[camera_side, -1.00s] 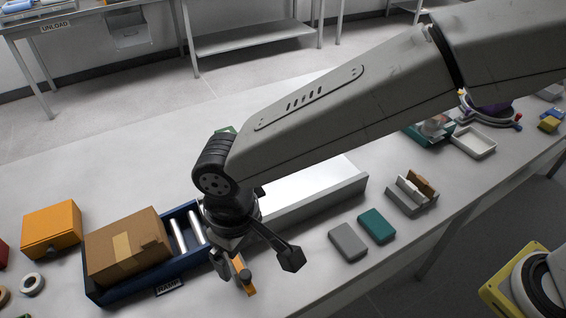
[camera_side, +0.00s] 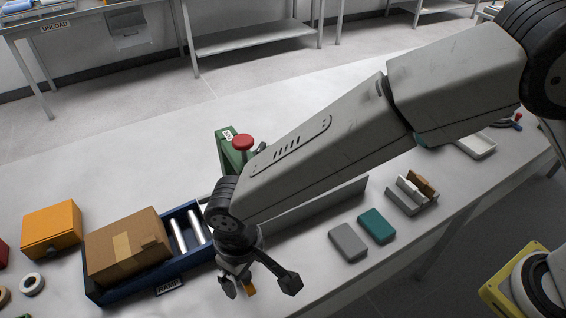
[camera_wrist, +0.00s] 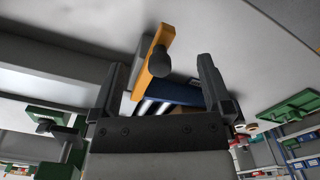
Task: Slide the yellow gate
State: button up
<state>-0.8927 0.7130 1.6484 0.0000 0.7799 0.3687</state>
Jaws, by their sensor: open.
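The yellow gate is an orange-yellow bar (camera_wrist: 150,72) with a dark round knob (camera_wrist: 159,62) on it in the wrist view. In the side view only a small orange end of the gate (camera_side: 249,288) shows; my gripper hides the rest. My gripper (camera_side: 237,285) is low at the near side of the conveyor, right beside the gate. In the wrist view its two fingers (camera_wrist: 161,63) are spread and empty, with the knob appearing between them. I cannot tell how far the knob is from the fingertips.
A blue ramp (camera_side: 197,265) with rollers holds a cardboard box (camera_side: 127,246). A green stand with a red knob (camera_side: 242,142) is behind my arm. Grey (camera_side: 348,242) and teal (camera_side: 377,225) blocks lie to the right. An orange box (camera_side: 52,229) sits at left.

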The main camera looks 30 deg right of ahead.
grip_shut()
